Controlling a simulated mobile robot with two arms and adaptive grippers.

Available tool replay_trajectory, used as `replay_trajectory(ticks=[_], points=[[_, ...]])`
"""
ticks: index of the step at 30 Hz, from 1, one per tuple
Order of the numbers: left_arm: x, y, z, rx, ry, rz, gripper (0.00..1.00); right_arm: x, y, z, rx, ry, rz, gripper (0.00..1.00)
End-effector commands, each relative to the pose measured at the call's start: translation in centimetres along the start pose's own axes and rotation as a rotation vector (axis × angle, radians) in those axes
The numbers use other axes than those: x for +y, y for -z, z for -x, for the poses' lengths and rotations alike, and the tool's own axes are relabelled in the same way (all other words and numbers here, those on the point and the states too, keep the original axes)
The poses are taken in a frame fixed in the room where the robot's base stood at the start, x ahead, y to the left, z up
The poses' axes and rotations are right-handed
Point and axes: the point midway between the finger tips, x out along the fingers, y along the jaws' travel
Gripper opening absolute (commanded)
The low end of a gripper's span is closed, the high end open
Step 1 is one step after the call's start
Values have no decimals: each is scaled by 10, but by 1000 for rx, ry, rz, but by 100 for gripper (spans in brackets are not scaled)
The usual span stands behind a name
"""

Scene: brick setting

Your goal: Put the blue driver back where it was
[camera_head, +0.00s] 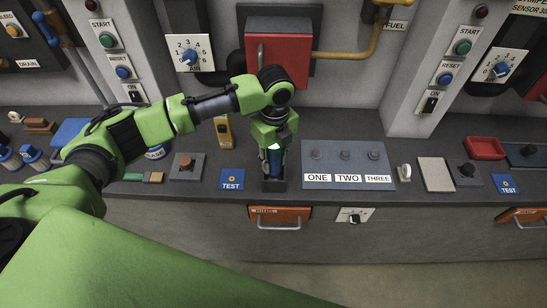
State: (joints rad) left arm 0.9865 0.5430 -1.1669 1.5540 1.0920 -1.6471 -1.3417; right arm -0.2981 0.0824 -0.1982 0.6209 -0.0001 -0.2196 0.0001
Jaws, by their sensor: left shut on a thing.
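My left gripper (273,148) points down over the counter, left of the ONE TWO THREE panel. It is shut on the blue driver (273,161), of which only a small pale-blue and whitish part shows between and below the fingers. A small dark block-like holder (273,184) stands directly under it near the counter's front edge. The driver is upright; I cannot tell whether its lower end is inside the holder or just above it. The gripper hides the driver's top. My right gripper is not in view.
A blue TEST plate (231,179) lies close left of the holder, and the ONE TWO THREE panel (346,164) close right. A yellow device (224,131) stands behind left. A red cabinet (262,47) is on the wall behind. An orange drawer (279,217) sits below the counter edge.

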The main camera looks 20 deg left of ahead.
Motion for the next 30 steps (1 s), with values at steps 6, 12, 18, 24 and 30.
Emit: replay_trajectory(ticks=[6,12,18,24,30], points=[[-1,0,0,-1,3,-1,0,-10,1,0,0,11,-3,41],[0,0,-3,0,0,0,39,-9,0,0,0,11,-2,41],[0,0,-3,0,0,-1,43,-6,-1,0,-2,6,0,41],[0,0,-1,-1,1,-1,43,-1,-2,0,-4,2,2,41],[-2,0,23,-2,5,-3,43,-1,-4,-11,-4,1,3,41]])
